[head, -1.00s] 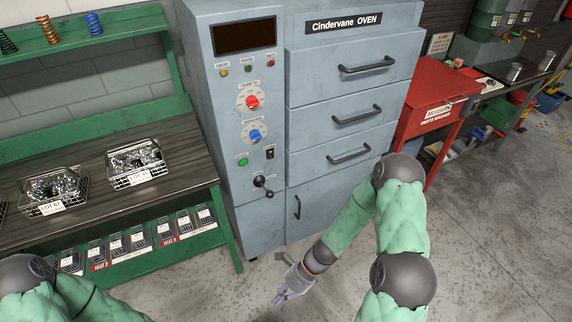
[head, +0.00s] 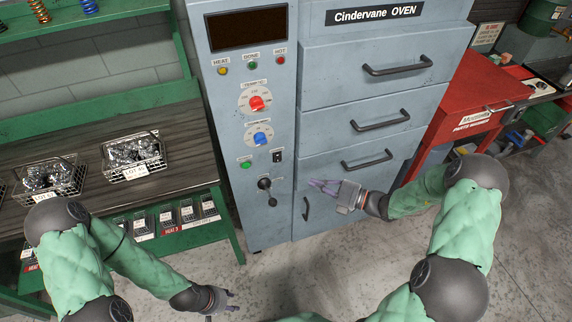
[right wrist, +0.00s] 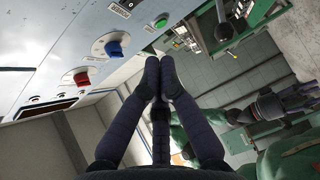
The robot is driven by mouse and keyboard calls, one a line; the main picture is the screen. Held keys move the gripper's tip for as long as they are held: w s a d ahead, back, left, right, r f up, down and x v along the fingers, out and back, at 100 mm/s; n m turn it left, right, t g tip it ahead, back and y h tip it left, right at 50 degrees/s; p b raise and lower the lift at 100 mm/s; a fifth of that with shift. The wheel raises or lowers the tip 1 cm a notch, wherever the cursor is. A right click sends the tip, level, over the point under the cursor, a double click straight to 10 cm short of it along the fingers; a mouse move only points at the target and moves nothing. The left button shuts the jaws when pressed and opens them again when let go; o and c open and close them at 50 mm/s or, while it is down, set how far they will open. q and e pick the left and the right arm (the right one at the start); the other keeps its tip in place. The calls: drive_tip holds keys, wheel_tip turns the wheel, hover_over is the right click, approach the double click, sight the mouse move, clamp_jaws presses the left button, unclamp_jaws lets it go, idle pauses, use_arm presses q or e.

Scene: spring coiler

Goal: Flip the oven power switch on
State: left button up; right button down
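The grey oven (head: 330,75) has a control panel on its left side. The small black power switch (head: 277,156) sits on the panel, right of the green button (head: 245,164) and below the blue knob (head: 261,139). I cannot read its on/off position. In the right wrist view the switch (right wrist: 129,4) is at the top edge. My right gripper (head: 318,185) is in front of the lower drawers, right of and below the switch, pointing left and empty. Its fingers lie close together in the right wrist view (right wrist: 159,65). My left gripper (head: 236,300) is low, below the oven, and empty.
A black-knobbed lever (head: 265,184) juts out just below the switch. A red knob (head: 257,103) and a dark display (head: 247,30) are higher on the panel. Drawer handles (head: 367,160) stick out at right. A bench with wire baskets (head: 135,172) stands left, a red parts washer (head: 470,98) right.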

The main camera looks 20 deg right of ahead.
sight(278, 157)
drive_tip(key=shift+w+d+b+x, duration=0.3)
drive_tip(key=shift+b+x, duration=0.6)
drive_tip(key=shift+x, duration=1.25)
drive_tip(key=shift+w+d+b+x, duration=0.35)
drive_tip(key=shift+b+x, duration=0.5)
drive_tip(key=shift+x, duration=1.35)
drive_tip(key=shift+w+d+b+x, duration=0.3)
drive_tip(key=shift+b+x, duration=0.6)
drive_tip(key=shift+x, duration=1.25)
drive_tip(key=shift+w+f, duration=0.15)
drive_tip(key=shift+f, duration=0.05)
drive_tip(key=shift+w+f, duration=0.15)
drive_tip(key=shift+w, duration=0.05)
drive_tip(key=shift+w+n, duration=0.15)
drive_tip(key=shift+n, duration=0.15)
